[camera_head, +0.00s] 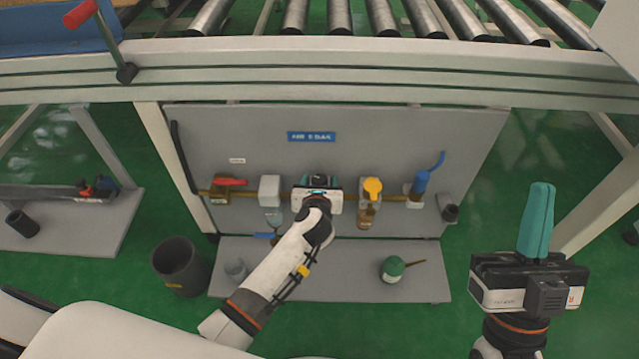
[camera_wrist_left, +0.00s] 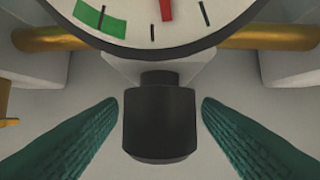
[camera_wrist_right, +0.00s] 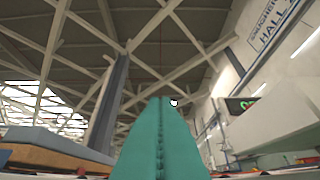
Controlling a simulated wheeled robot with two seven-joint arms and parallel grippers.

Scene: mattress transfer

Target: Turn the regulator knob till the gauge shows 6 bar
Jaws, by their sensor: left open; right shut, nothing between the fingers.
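The regulator knob (camera_wrist_left: 160,122) is a black cylinder below the gauge in the left wrist view. The gauge (camera_wrist_left: 150,22) has a white face with a green band at the left and a red needle near the middle; its upper part is cut off, so I cannot read the value. My left gripper (camera_wrist_left: 160,110) is open, with one teal finger on each side of the knob and small gaps to it. In the head view my left gripper (camera_head: 317,200) hides the knob and most of the gauge. My right gripper (camera_head: 541,190) is shut and empty, raised at the right.
A brass pipe (camera_head: 345,196) crosses the grey panel (camera_head: 400,140). A roller conveyor (camera_head: 340,18) runs above.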

